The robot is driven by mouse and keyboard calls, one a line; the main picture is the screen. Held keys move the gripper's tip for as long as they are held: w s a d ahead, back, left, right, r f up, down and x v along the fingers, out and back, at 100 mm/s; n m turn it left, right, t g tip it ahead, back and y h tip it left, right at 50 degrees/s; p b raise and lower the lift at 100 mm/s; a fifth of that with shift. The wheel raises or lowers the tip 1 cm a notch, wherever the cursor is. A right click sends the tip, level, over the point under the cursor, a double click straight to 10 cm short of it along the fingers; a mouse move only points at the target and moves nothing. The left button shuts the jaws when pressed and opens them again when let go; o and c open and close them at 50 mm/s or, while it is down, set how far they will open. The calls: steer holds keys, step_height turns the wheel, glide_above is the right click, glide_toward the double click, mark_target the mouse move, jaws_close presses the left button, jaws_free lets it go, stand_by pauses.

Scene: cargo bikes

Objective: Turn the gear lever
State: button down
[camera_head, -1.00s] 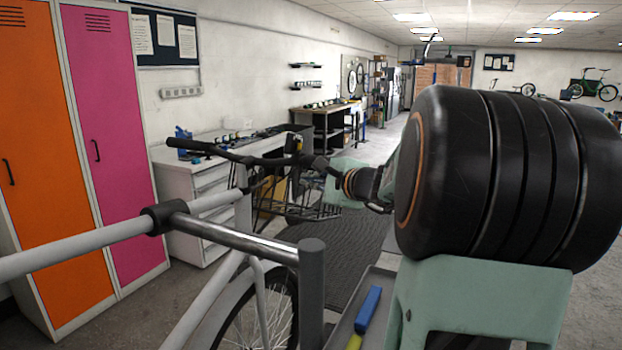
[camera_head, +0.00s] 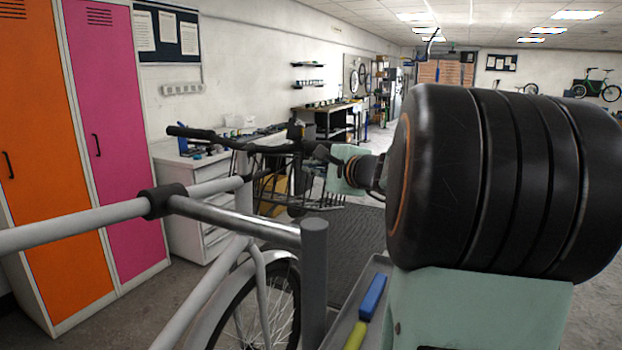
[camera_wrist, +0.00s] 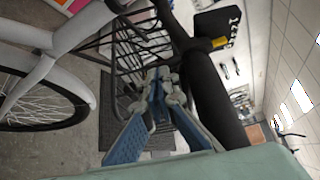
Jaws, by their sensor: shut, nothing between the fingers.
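The bike's black handlebar (camera_head: 225,140) runs across the middle of the head view. In the wrist view, its thick black grip (camera_wrist: 215,100) is just right of my gripper (camera_wrist: 165,75). A dark block with white marks (camera_wrist: 222,24) and a yellow tab (camera_wrist: 219,43) sits at the grip's far end and looks like the gear shifter; I cannot make out the lever clearly. My gripper's blue-grey fingers are shut and empty, close beside the grip. Whether they touch it I cannot tell. In the head view the fingertips are hard to make out against the bar.
A wire basket (camera_wrist: 125,50) is just left of my fingers, with a front wheel (camera_wrist: 40,95) beyond. Orange (camera_head: 30,150) and pink (camera_head: 110,140) lockers stand left. A white drawer cabinet (camera_head: 185,220) is behind the handlebar. The pale bike frame (camera_head: 90,220) crosses the foreground.

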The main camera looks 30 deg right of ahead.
steer(key=shift+w+d+f+n+t+b, duration=0.3)
steer(key=shift+f+n+t+b, duration=0.25)
steer(key=shift+b, duration=3.1)
steer(key=shift+r+b, duration=0.1)
steer(key=shift+b, duration=0.35)
steer(key=shift+w+d+r+b, duration=0.15)
steer(key=shift+d+r+b, duration=0.05)
steer(key=shift+d+b, duration=0.25)
